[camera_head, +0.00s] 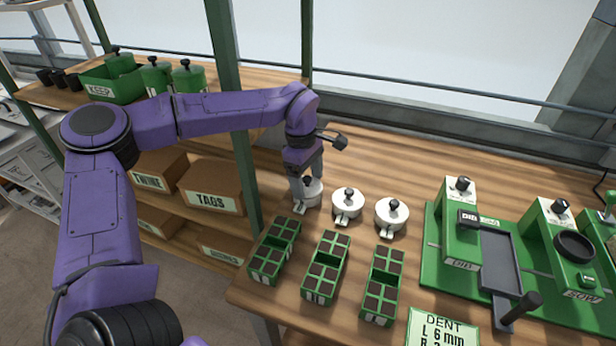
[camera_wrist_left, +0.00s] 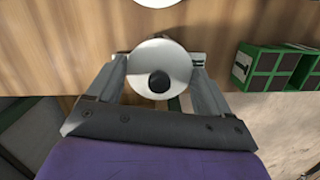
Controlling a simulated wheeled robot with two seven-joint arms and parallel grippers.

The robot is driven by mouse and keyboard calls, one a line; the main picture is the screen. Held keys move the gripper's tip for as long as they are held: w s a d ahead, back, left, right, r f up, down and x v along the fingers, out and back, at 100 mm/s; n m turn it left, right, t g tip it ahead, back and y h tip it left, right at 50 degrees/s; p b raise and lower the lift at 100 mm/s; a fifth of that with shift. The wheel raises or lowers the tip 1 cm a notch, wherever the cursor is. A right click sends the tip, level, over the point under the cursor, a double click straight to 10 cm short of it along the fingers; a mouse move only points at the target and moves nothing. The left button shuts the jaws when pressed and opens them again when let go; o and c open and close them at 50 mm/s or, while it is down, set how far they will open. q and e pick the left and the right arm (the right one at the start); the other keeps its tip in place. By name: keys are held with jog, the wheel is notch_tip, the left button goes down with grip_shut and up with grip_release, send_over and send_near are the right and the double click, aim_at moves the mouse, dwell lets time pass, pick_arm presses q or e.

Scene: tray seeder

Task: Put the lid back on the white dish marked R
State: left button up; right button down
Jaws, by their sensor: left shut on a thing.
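Three white dishes with black-knobbed lids stand in a row on the wooden bench: a left one (camera_head: 314,194), a middle one (camera_head: 348,204) and a right one (camera_head: 391,215). Each has a small front tab; I cannot read an R on any. My left gripper (camera_head: 306,190) is at the left dish, pointing down and partly hiding it. In the left wrist view its fingers (camera_wrist_left: 160,72) are on both sides of a round white lid (camera_wrist_left: 152,58) with a black knob. The lid is on or just above its dish; I cannot tell which. My right gripper is not in view.
Green seed trays (camera_head: 325,268) with dark cells stand in front of the dishes. A shelf post (camera_head: 236,130) rises close to my left arm.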

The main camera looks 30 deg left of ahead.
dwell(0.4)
pick_arm(q)
jog(key=o, duration=0.9)
jog(key=shift+r, duration=0.1)
notch_tip(320, 180, up, 7)
jog(key=p, duration=0.7)
jog(key=shift+p, duration=0.35)
grip_shut()
dwell(0.7)
